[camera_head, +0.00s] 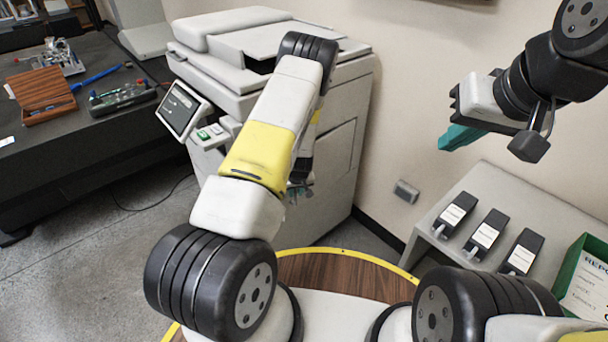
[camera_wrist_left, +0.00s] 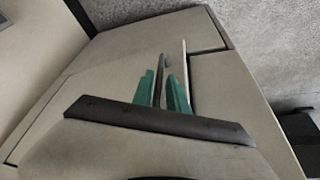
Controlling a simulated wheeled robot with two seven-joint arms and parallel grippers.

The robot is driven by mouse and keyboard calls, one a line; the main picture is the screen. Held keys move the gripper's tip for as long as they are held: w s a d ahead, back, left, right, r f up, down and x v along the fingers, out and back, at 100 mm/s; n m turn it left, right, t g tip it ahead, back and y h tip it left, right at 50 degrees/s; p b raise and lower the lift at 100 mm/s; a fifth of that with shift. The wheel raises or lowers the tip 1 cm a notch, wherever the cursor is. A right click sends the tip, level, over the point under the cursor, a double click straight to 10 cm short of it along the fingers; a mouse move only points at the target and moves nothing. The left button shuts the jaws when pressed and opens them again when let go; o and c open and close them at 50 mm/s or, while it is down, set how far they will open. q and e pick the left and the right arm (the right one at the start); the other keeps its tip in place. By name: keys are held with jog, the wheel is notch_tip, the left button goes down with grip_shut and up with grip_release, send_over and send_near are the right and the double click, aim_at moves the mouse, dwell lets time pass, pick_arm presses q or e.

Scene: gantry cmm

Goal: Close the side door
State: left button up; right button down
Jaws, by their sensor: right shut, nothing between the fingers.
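The grey copier (camera_head: 345,150) stands ahead, with the side door (camera_head: 335,155) on its right flank, partly hidden behind my left arm. In the left wrist view the copier's pale side panels (camera_wrist_left: 215,85) show a dark gap and a thin light edge (camera_wrist_left: 186,65) close to my fingers; I cannot tell how far the door stands open. My left gripper's teal fingers (camera_wrist_left: 162,90) are a little apart at this edge, with a dark strip between them; contact is unclear. In the head view that gripper is mostly hidden behind its arm. My right gripper (camera_head: 460,137) is shut and empty, raised at the right.
A dark bench (camera_head: 80,160) with a wooden block and tools is at the left. A grey table (camera_head: 440,215) at the right carries several dark boxes and a green bin (camera_head: 580,270). The copier's tilted control screen (camera_head: 183,108) juts out left of my left arm. Floor is clear at the lower left.

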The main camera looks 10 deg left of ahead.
pick_arm(q)
jog(key=shift+x, duration=1.45)
grip_shut()
dwell(0.3)
